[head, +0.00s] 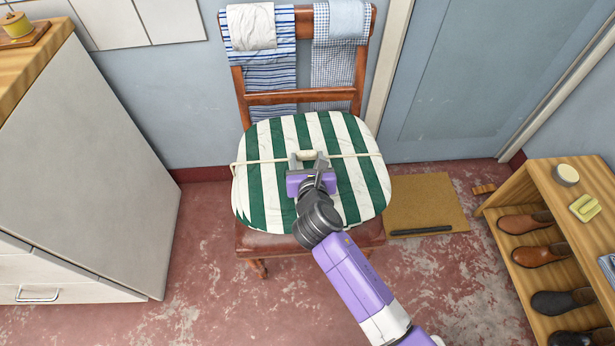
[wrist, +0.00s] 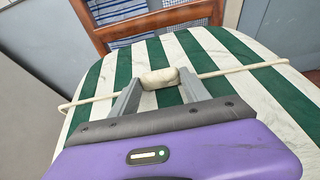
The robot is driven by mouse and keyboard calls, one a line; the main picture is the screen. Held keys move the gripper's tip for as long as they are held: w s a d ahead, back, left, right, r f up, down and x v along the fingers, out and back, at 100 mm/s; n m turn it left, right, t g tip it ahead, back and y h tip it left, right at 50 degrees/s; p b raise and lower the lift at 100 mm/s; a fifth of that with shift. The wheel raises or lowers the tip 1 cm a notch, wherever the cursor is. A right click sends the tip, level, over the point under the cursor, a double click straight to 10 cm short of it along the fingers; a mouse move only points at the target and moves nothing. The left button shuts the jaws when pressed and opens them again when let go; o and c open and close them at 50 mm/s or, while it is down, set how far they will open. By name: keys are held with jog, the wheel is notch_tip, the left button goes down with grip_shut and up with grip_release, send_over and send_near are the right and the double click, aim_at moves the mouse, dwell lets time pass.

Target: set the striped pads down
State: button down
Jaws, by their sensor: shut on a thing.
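The green and white striped pads (head: 262,185) are at the chair (head: 258,243), over its brown seat. A cream cord runs across the top of the pads, with a pale toggle-like handle (wrist: 160,78) in its middle. My gripper (head: 308,158) is over the middle of the pads, its two fingers shut on the handle from both sides. The striped pads (wrist: 113,87) also fill much of the wrist view. Whether the pads rest on the seat or hang just above it I cannot tell. The number of pads in the stack is hidden from above.
Cloths (head: 262,65) hang over the chair's back. A grey-white cabinet (head: 95,165) stands at left. A tan mat (head: 425,200) with a dark bar lies right of the chair. A wooden shoe rack (head: 545,185) stands at far right. Red floor is clear in front.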

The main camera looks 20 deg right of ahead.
jog(key=shift+w+f+b, duration=0.1)
jog(key=shift+f+b, duration=1.1)
jog(key=shift+f, duration=1.75)
jog(key=shift+f, duration=0.1)
jog(key=c, duration=0.5)
grip_release()
jog(key=shift+f, duration=0.15)
jog(key=p+v, duration=0.3)
jog(key=v, duration=0.9)
